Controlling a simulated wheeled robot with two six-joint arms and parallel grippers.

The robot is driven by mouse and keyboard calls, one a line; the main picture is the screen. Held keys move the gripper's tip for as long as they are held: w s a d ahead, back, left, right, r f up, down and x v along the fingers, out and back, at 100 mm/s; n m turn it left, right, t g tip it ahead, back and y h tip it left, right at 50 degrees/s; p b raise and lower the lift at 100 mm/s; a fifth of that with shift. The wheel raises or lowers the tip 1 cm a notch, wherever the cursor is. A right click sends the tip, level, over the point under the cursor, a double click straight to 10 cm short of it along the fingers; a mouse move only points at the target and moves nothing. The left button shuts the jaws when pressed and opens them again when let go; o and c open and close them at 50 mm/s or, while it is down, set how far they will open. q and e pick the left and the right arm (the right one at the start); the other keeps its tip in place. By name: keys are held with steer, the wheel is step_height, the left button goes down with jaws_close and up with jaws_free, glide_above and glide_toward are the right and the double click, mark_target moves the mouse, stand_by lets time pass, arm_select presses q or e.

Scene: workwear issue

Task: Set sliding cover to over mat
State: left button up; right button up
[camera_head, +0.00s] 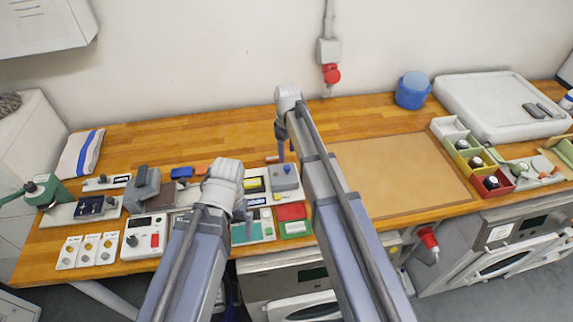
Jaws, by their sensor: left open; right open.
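A large flat tan mat (400,175) lies on the wooden table right of centre, and my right arm crosses its left edge. I cannot tell for certain which part is the sliding cover. A small unit with a red panel (291,212) and a green panel (296,228) sits at the front edge, between my arms. My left gripper (248,224) is open, low over the teal-based unit (262,231), largely hidden by its own arm.
Several small devices crowd the left front, including a white box with a red button (144,237). A white tray (481,107), blue bucket (412,90) and coloured bins (463,150) stand at the right. The back middle table is mostly clear.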

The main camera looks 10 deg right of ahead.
mark_target(287, 167)
step_height(287, 167, down, 7)
steer(key=b, duration=0.6)
jaws_close()
stand_by(0.3)
stand_by(1.0)
